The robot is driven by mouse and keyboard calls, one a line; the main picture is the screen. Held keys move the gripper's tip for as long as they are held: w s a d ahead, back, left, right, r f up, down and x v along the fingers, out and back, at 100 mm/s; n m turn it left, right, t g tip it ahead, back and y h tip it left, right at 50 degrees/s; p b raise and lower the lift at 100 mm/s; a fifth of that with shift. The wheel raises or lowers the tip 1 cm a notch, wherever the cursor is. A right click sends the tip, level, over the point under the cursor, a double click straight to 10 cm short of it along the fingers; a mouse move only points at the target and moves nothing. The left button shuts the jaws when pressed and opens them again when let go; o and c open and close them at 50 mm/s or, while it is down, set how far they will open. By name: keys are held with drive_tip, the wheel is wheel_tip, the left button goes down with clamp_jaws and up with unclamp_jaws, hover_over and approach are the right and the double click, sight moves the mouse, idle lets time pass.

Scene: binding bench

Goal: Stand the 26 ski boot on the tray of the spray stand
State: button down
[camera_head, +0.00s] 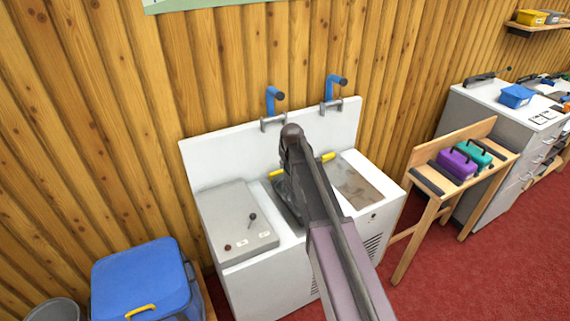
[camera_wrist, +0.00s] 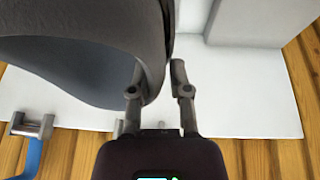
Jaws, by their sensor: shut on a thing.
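A dark grey curved shell, which looks like the ski boot (camera_wrist: 110,28), fills the upper left of the wrist view. My gripper (camera_wrist: 158,72) has one finger on each side of its edge and is shut on it. No size number shows. In the head view my arm hides the gripper, and a dark grey shape, probably the boot (camera_head: 286,201), shows just left of the arm over the middle of the stand. The white spray stand (camera_head: 215,163) has two blue spray nozzles on its back panel. A brownish tray-like recess (camera_head: 357,188) shows at its right.
A grey panel with a knob (camera_head: 236,222) covers the stand's left top. Yellow pieces (camera_head: 328,157) show beside my arm. A blue bin (camera_head: 140,275) stands left. A wooden bench (camera_head: 436,205) with purple and teal cases stands right. Open red floor lies in front right.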

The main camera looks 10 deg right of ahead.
drive_tip(key=shift+f, duration=0.1)
drive_tip(key=c, duration=0.6)
unclamp_jaws()
drive_tip(key=p+v, duration=1.1)
drive_tip(key=v, duration=0.1)
idle(0.8)
drive_tip(key=s+m+g, duration=0.1)
drive_tip(key=s, duration=0.7)
drive_tip(key=s+d+m+g, duration=0.1)
drive_tip(key=s+g, duration=0.1)
drive_tip(key=s, duration=0.7)
drive_tip(key=s+f+m+g, duration=0.1)
drive_tip(key=s, duration=0.8)
drive_tip(key=shift+s+d+m+g+h, duration=0.2)
drive_tip(key=shift+d+m+g+h, duration=0.1)
drive_tip(key=shift+d, duration=0.05)
